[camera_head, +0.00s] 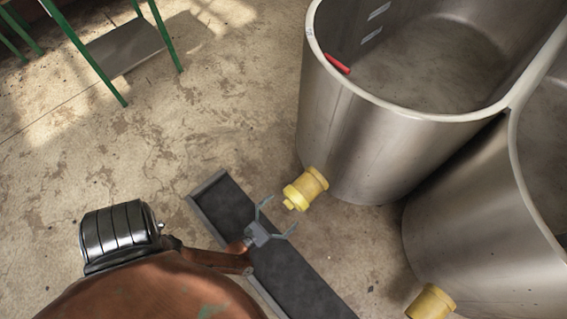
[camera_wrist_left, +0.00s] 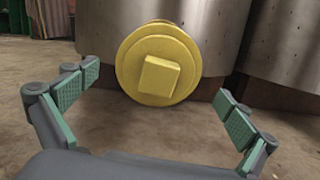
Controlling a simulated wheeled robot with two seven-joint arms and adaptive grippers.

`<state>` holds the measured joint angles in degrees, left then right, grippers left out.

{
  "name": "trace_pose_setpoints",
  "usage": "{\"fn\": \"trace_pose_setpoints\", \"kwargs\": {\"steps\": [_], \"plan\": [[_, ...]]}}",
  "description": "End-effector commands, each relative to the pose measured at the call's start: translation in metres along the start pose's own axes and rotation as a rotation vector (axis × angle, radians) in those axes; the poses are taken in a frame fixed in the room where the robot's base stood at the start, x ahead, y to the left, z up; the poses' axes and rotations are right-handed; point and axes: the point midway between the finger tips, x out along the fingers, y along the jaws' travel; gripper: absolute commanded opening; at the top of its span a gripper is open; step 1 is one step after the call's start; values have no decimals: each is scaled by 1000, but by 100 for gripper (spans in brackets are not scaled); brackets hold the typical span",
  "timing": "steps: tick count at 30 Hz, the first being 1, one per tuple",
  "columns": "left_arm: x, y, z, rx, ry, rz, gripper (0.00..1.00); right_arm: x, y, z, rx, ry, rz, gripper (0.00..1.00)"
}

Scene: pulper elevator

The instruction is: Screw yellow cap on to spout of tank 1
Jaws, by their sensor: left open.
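A yellow cap (camera_head: 296,197) with a square knob sits at the outer end of the yellow spout (camera_head: 313,181) low on the nearer steel tank (camera_head: 350,140). In the left wrist view the cap's round face and square knob (camera_wrist_left: 158,76) are straight ahead. I cannot tell how tightly the cap sits on the spout. My left gripper (camera_head: 277,217) is open, its fingers spread just short of the cap; in the left wrist view they stand to either side (camera_wrist_left: 160,108), apart from it. My right gripper is not in view. No number shows on the tanks.
A second steel tank (camera_head: 480,230) with a yellow spout (camera_head: 431,302) stands at the lower right. A dark trough (camera_head: 225,207) lies on the floor under my left arm. Green legs (camera_head: 165,35) stand at the upper left. Bare concrete (camera_head: 190,130) lies between.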

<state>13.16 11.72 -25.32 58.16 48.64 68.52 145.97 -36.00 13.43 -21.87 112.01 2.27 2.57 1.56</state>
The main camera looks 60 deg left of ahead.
Motion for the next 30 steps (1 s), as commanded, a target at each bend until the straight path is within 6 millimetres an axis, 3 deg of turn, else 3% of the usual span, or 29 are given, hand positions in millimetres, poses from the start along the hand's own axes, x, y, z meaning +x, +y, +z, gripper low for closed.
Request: {"fn": "trace_pose_setpoints", "kwargs": {"steps": [10,30], "plan": [[3,0,0,4,-1,0,100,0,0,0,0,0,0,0],[31,1,-4,5,0,0,100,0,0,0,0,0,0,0]]}}
